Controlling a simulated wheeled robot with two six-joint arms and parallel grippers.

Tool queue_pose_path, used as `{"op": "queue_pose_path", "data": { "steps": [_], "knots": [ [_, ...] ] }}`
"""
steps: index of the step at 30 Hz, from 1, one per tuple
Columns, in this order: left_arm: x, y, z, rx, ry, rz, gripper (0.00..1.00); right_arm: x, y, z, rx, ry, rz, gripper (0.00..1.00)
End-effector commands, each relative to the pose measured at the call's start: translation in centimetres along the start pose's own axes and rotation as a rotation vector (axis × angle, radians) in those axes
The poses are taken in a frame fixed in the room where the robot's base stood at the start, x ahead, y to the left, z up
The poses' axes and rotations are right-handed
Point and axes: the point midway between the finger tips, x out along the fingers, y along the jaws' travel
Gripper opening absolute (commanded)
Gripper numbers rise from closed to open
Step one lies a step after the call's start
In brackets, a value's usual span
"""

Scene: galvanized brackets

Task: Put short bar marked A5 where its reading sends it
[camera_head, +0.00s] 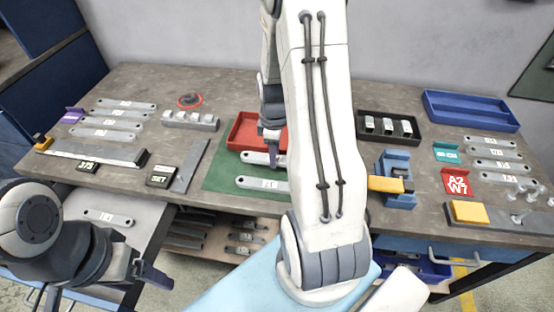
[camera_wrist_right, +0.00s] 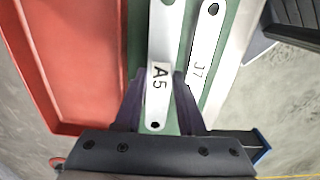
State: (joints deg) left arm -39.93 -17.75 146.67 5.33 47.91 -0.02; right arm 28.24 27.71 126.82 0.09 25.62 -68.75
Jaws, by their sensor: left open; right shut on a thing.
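The short bar marked A5 (camera_wrist_right: 159,80) is a pale metal bar with a hole at its end. My right gripper (camera_wrist_right: 160,104) is shut on it, one dark finger on each side. In the head view the bar (camera_head: 257,158) shows over the green mat (camera_head: 219,172), just in front of the red tray (camera_head: 243,131). I cannot tell whether it touches the mat. A second bar, marked J7 (camera_wrist_right: 203,65), lies beside it; it also shows in the head view (camera_head: 262,185). My left gripper (camera_head: 148,268) is open and empty, low at the left.
A bar (camera_head: 108,217) lies in the open drawer at left. Rows of bars lie at both table sides. A black tray (camera_head: 372,117), a blue tray (camera_head: 470,110), a blue fixture (camera_head: 397,168) and a red A2 W7 sign (camera_head: 459,183) stand right. My right arm hides the table's middle.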

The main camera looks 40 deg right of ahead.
Motion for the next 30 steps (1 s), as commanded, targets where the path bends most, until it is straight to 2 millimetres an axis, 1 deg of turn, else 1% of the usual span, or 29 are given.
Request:
{"op": "queue_pose_path", "data": {
  "steps": [2, 6, 9, 12, 18, 22, 23, 24, 25, 30],
  "knots": [
    [-0.1, 0.0, 0.0, 0.0, 0.0, 0.0, 0.74, 0.6, 0.0, -0.2, 0.0, 0.0, -0.001, 0.0],
    [-0.4, 0.0, 0.0, 0.0, 0.0, 0.0, 0.74, 2.7, -0.1, -0.2, 0.0, -0.001, -0.004, 0.0],
    [-0.5, 0.0, 0.0, 0.0, 0.0, 0.0, 0.74, 3.8, 0.0, -0.2, 0.0, -0.001, -0.002, 0.0],
    [-0.5, 0.0, 0.0, 0.0, 0.0, 0.0, 0.74, 4.1, 0.1, -0.2, 0.0, 0.001, 0.002, 0.0],
    [-0.5, 0.0, 0.0, 0.0, 0.0, 0.0, 0.74, 4.1, 0.1, -0.2, -0.001, 0.001, 0.002, 0.0],
    [-0.1, 0.0, 0.0, 0.0, 0.0, 0.0, 0.74, 4.5, 0.1, -0.2, -0.001, 0.001, 0.001, 0.0],
    [-0.3, 0.0, 0.0, 0.0, 0.0, 0.0, 0.74, 4.4, 0.0, -0.2, -0.001, 0.0, 0.001, 0.51],
    [-0.3, 0.0, 0.0, 0.0, 0.0, 0.0, 0.74, 4.4, 0.0, -0.2, -0.001, 0.0, 0.001, 0.66],
    [-0.3, 0.0, 0.0, 0.0, 0.0, 0.0, 0.74, 4.4, 0.0, -0.2, -0.001, 0.0, 0.001, 0.69],
    [-0.3, 0.0, 0.0, 0.0, 0.0, 0.0, 0.74, 4.4, 0.0, -0.2, -0.001, 0.0, 0.001, 0.69]
  ]
}}
